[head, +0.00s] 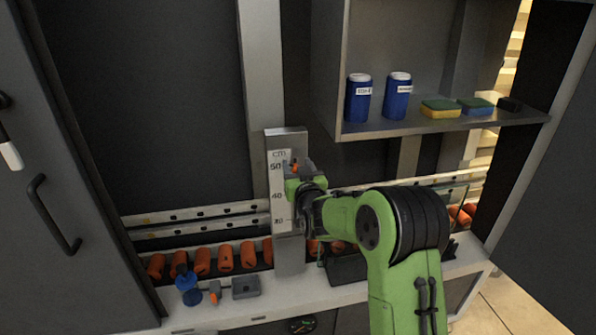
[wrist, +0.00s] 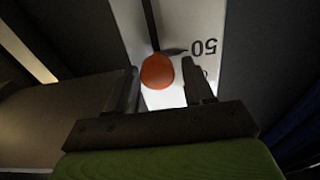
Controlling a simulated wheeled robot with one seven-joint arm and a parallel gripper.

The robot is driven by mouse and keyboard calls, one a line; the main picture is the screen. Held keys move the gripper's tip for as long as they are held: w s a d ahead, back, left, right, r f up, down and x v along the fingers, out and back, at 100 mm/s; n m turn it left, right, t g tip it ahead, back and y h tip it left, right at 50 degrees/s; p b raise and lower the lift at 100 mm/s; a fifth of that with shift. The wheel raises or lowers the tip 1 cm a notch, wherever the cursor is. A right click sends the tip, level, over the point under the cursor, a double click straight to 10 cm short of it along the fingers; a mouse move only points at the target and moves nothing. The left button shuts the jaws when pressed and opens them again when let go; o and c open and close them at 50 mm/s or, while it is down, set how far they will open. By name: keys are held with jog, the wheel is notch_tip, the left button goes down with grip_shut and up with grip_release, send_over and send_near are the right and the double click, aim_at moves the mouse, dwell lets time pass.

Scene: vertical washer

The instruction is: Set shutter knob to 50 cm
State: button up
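In the head view the knob (head: 295,168) is at about the height of the 50 mark. In the wrist view the 50 appears upside down beside the knob, and a dark pointer by the knob lies close to it. My gripper (wrist: 162,78) is around the knob, one finger on each side, with visible gaps between fingers and knob. In the head view my gripper partly covers the scale's right side.
A shelf (head: 440,124) at upper right holds two blue canisters (head: 397,97) and sponges (head: 440,109). Below, orange rollers (head: 226,257) line a ledge with a blue item (head: 187,285) and a grey block (head: 246,287). A dark door with a handle (head: 50,215) stands left.

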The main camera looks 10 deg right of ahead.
jog(key=shift+o, duration=0.2)
jog(key=shift+f, duration=0.2)
jog(key=shift+s, duration=0.15)
jog(key=s+b, duration=0.1)
jog(key=s, duration=1.4)
jog(key=shift+s+b, duration=0.2)
jog(key=shift+b, duration=0.15)
jog(key=shift+r, duration=0.1)
jog(key=s+r+g+p, duration=0.1)
jog(key=s+g, duration=0.5)
jog(key=s, duration=0.8)
jog(key=s+r+g+p, duration=0.2)
jog(key=s+g+p, duration=0.2)
jog(key=s, duration=1.1)
jog(key=g, duration=0.2)
jog(key=shift+r+g+p, duration=0.15)
jog(key=shift+g+p, duration=0.15)
jog(key=shift+p, duration=0.05)
